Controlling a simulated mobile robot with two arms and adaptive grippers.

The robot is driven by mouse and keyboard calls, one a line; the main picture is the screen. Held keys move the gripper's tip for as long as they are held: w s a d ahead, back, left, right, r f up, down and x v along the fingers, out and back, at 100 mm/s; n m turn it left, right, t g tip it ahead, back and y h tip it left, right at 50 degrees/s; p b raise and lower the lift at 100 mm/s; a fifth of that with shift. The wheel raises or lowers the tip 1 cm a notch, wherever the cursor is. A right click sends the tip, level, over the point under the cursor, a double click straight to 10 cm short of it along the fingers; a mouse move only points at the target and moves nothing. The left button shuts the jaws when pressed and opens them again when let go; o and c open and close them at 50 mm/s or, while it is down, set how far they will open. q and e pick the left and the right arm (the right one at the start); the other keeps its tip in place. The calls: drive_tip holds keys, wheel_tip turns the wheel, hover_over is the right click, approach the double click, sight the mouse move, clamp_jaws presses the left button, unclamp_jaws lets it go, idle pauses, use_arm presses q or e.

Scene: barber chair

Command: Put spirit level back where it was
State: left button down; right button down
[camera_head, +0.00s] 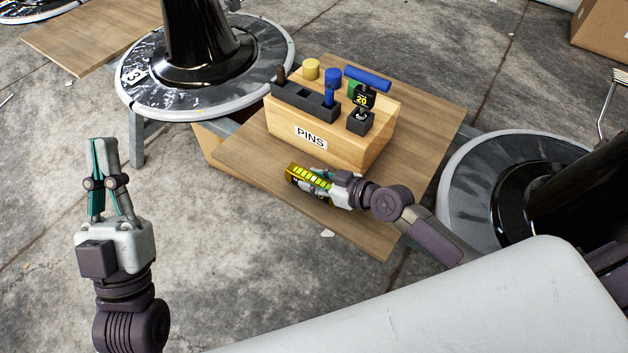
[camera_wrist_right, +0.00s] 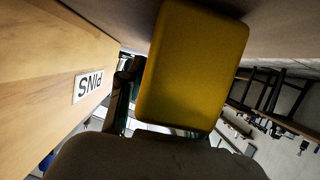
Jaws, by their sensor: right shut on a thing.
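The spirit level, a yellow block with dark and green stripes (camera_head: 303,176), is in my right gripper (camera_head: 325,180). The gripper is shut on it, low in front of the wooden PINS block (camera_head: 340,146). In the right wrist view a plain yellow face of the level (camera_wrist_right: 192,65) fills the middle, beside the PINS block (camera_wrist_right: 45,75). I cannot tell whether the level touches the board (camera_head: 375,232) below. My left gripper (camera_head: 103,145) points upward over the floor at the left, with nothing seen in it. Its fingers lie close together in this view, and their gap is unclear.
The PINS block carries a yellow peg (camera_head: 311,69), a blue peg (camera_head: 332,87), a blue-handled tool (camera_head: 367,78) and dark holders. Round chair bases stand behind left (camera_head: 135,92) and at right (camera_head: 462,200). A pale surface (camera_head: 450,310) crosses the front. The floor at left is clear.

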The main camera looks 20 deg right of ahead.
drive_tip(key=c, duration=0.8)
unclamp_jaws()
use_arm(q)
drive_tip(key=shift+s+r+t, duration=0.3)
drive_tip(key=shift+s, duration=0.05)
use_arm(e)
drive_tip(key=shift+o, duration=0.2)
